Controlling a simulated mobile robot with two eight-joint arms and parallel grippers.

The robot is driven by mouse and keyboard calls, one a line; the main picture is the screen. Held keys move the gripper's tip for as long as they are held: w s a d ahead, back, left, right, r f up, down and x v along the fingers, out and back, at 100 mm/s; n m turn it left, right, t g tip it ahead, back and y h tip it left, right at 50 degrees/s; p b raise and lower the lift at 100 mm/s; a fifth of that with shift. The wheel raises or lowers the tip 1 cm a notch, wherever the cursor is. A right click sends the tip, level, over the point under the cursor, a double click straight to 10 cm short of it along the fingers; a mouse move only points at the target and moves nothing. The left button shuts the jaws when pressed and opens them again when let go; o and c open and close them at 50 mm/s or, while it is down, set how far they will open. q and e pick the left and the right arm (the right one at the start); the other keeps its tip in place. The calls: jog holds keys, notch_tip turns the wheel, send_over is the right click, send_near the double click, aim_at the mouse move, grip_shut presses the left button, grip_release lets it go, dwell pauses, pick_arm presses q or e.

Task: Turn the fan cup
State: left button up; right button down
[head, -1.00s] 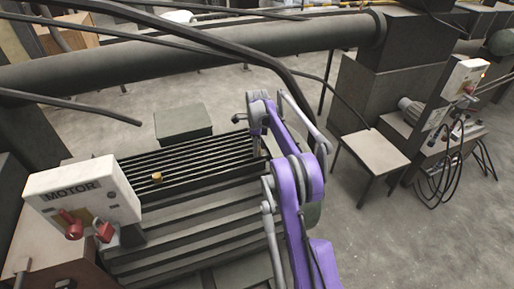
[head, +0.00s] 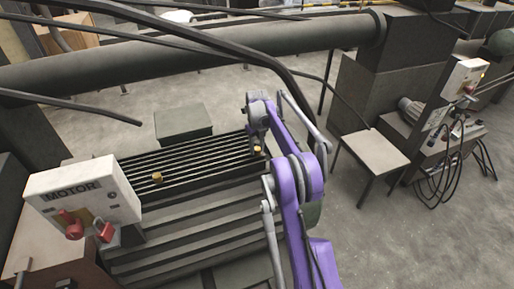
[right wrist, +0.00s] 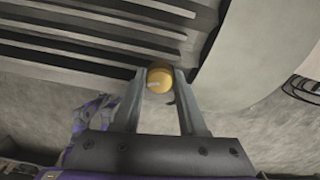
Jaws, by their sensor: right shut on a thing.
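A small brass cup (head: 257,149) sits at the right end of the dark ribbed motor housing (head: 200,210) in the head view. My right gripper (right wrist: 160,85) is shut on this brass cup, which also shows in the right wrist view (right wrist: 159,79) with one finger on each side of it. The cup's round face shows a pale mark. A second brass cup (head: 157,177) stands on the ribs farther left, apart from the gripper. My left gripper is not in view.
A large pipe (head: 190,55) and dark cables cross above the housing. A small table (head: 371,150) and a cabinet stand at the right, with bare floor in front.

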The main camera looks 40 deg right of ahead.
aim_at(257, 148)
jog(key=shift+m, duration=0.6)
jog(key=shift+c, duration=2.3)
grip_release()
notch_tip(257, 148, up, 11)
jog(key=shift+p, duration=0.4)
jog(key=shift+f, duration=0.1)
